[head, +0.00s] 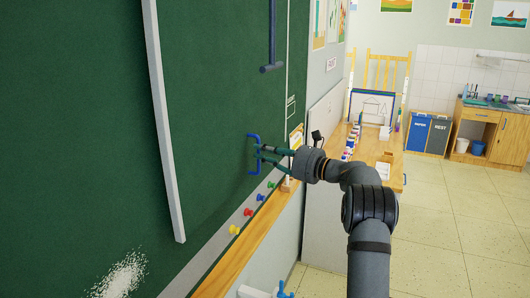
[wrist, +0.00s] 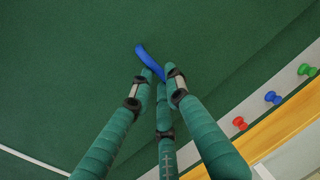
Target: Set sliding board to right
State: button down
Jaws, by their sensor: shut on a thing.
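The green sliding board (head: 215,90) fills the left of the head view and most of the wrist view (wrist: 70,60). A blue handle (head: 258,169) is fixed upright near its right part. My gripper (head: 260,152), with green fingers, reaches the handle from the right and is shut on it. In the wrist view the handle (wrist: 147,57) runs between the fingertips (wrist: 160,76), which hide its lower part.
A white strip (head: 162,120) crosses the board at left. A dark blue rod (head: 272,38) hangs above. A wooden table (head: 376,150) stands behind my arm.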

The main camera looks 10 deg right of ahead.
jog(key=shift+d+r, duration=0.2)
jog(key=c, duration=2.1)
grip_release()
jog(key=o, duration=0.4)
jog(key=shift+w+f, duration=0.2)
jog(key=shift+o, duration=0.2)
jog(key=v, duration=1.2)
jog(key=shift+a, duration=0.1)
